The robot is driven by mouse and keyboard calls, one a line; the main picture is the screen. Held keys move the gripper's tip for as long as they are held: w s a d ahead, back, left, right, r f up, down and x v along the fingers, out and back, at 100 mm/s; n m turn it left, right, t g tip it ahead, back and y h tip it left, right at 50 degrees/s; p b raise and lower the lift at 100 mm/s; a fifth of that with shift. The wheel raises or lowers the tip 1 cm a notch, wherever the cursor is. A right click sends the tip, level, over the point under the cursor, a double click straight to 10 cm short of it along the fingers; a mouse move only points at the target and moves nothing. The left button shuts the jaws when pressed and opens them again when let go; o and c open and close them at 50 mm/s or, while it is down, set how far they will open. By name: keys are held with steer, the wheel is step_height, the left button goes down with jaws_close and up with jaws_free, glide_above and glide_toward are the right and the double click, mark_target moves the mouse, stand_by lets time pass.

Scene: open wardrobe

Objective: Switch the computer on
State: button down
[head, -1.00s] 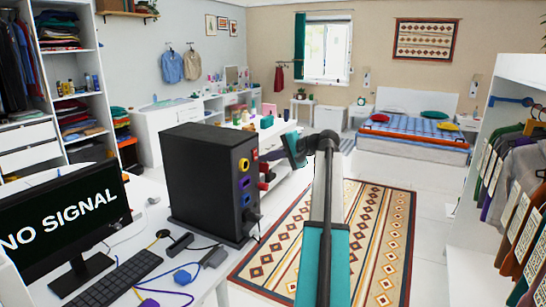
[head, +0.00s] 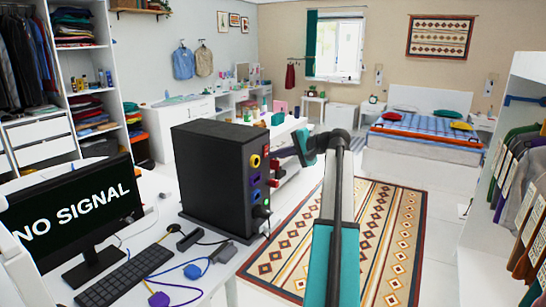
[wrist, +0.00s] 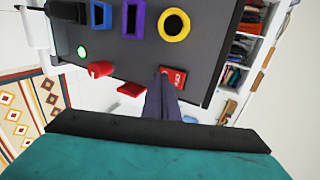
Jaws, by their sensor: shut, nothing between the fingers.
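The black computer tower (head: 205,175) stands on the white desk, its port panel facing right. In the wrist view the panel (wrist: 135,52) carries a red switch with white marks (wrist: 178,74), a lit green round light (wrist: 82,51), and yellow, purple and blue sockets. My gripper (wrist: 163,80) is shut and empty, its dark fingertips at the left edge of the red switch. I cannot tell whether they touch it. In the head view my gripper (head: 277,153) is beside the upper part of the panel. The monitor (head: 75,208) reads NO SIGNAL.
A keyboard (head: 125,277), a blue plug (head: 193,271), a purple plug (head: 159,299) and loose cables lie on the desk in front of the tower. Red parts (wrist: 100,69) stick out from the panel near my fingers. A patterned rug (head: 385,230) lies on open floor to the right.

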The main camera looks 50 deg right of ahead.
steer(key=shift+r, duration=0.3)
steer(key=shift+w+r+p, duration=0.1)
steer(key=shift+r+p, duration=0.3)
steer(key=shift+r, duration=0.05)
steer(key=s+d+r+b, duration=0.1)
steer(key=s+d+b, duration=0.2)
steer(key=s, duration=1)
steer(key=shift+s+d, duration=0.15)
steer(key=shift+s, duration=0.1)
steer(key=shift+r, duration=0.1)
